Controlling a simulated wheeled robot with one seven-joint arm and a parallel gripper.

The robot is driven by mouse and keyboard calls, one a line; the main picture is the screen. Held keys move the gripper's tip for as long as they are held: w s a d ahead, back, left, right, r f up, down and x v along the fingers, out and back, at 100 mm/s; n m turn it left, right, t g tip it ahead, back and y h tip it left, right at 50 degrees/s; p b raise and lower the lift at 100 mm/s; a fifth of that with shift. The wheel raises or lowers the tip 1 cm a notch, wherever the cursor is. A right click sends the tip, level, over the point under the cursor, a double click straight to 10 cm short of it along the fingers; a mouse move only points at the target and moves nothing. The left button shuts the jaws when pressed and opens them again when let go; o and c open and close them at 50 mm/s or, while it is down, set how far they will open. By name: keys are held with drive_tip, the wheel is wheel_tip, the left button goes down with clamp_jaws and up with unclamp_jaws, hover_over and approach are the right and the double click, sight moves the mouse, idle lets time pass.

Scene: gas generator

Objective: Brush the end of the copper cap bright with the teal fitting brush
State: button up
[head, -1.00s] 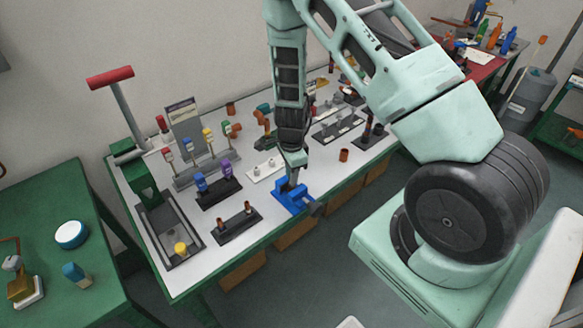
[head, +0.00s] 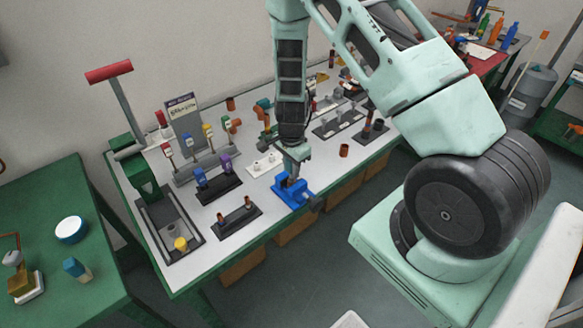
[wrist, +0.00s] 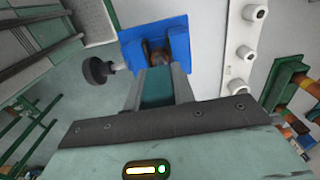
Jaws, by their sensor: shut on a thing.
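My gripper (wrist: 158,95) is shut on the teal fitting brush (wrist: 156,85), which shows between the fingers in the wrist view. The brush points at a blue vise (wrist: 178,40). A copper-brown round end, likely the copper cap (wrist: 160,57), shows in the vise jaws just past the brush's tip. I cannot tell whether the brush touches it. In the head view, my gripper (head: 293,172) points down right above the blue vise (head: 291,193) at the bench's front edge. The cap is hidden there.
A black stand with two copper pieces (head: 237,222) is left of the vise. A white block with pegs (head: 265,164) stands behind it, and a loose copper piece (head: 344,150) lies to its right. A metal tray (head: 168,232) is at the bench's left end.

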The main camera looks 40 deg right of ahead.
drive_tip(key=shift+r+p, duration=1.9)
drive_tip(key=shift+r, duration=0.45)
